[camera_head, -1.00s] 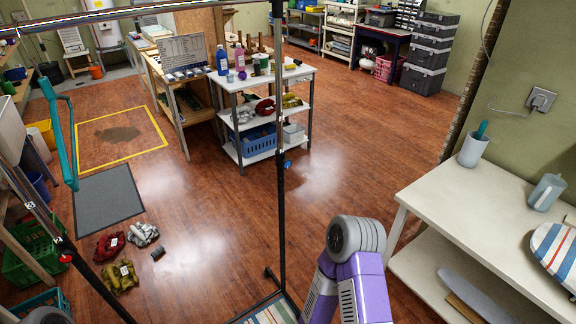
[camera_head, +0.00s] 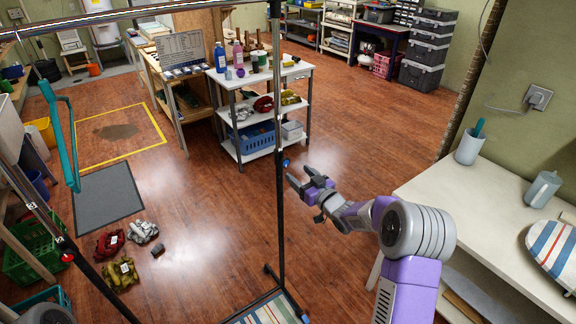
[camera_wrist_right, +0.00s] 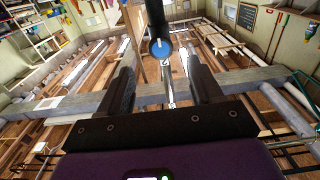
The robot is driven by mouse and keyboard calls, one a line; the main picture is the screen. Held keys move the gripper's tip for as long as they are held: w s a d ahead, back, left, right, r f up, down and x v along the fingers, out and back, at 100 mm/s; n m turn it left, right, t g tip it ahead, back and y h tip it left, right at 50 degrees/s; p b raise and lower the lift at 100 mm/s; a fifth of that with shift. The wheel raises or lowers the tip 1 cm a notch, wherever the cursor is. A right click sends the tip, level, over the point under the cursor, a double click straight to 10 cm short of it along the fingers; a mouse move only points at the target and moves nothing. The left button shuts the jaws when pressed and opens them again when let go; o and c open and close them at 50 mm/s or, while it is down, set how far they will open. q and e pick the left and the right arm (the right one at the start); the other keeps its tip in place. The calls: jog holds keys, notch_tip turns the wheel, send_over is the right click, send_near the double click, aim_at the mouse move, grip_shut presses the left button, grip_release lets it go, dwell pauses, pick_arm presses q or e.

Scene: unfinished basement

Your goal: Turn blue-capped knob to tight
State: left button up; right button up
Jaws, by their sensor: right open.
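In the right wrist view the round blue cap (camera_wrist_right: 161,49) shows near the top centre, in front of the dark pole. A white mark or label lies just below and right of the cap. My right gripper (camera_head: 301,177) is open and empty, just right of and slightly below the knob in the head view. In the wrist view its two fingers (camera_wrist_right: 160,82) are spread, with the knob beyond the gap between them. My left gripper is not in view.
A white table (camera_head: 480,195) with a mug (camera_head: 544,190) and a striped ironing pad stands on the right. A white shelf cart (camera_head: 265,78) stands behind the pole. Weight bags lie on the floor at left. Open wooden floor lies between the pole and table.

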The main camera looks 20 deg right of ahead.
aim_at(286, 163)
jog(key=shift+x, duration=3.5)
jog(key=shift+a+f, duration=0.1)
jog(key=c, duration=1)
jog(key=shift+c, duration=0.2)
